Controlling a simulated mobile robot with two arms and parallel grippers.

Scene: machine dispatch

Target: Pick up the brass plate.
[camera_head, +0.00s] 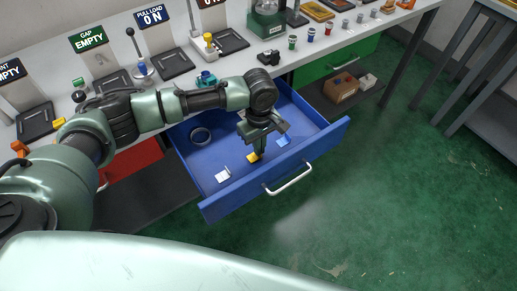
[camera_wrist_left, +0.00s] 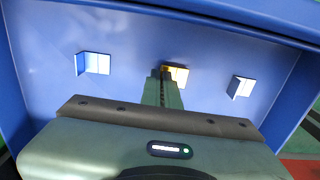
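The brass plate (camera_head: 253,157) is small and yellow and lies in the open blue drawer, between a white plate (camera_head: 222,175) and a bluish plate (camera_head: 283,141). My left gripper (camera_head: 262,150) points down into the drawer at the brass plate. In the left wrist view, the left gripper's fingers (camera_wrist_left: 161,75) are close together at the left edge of the brass plate (camera_wrist_left: 179,75) and look shut on it. The fingers hide part of that edge. The brass plate appears to be at the drawer floor. My right gripper is not in view.
The blue drawer (camera_head: 225,206) has raised walls and a front handle (camera_head: 290,180). The bench above (camera_head: 285,70) holds trays, signs and several small parts. A cardboard box (camera_head: 340,88) sits on a lower shelf. Green floor at right is clear.

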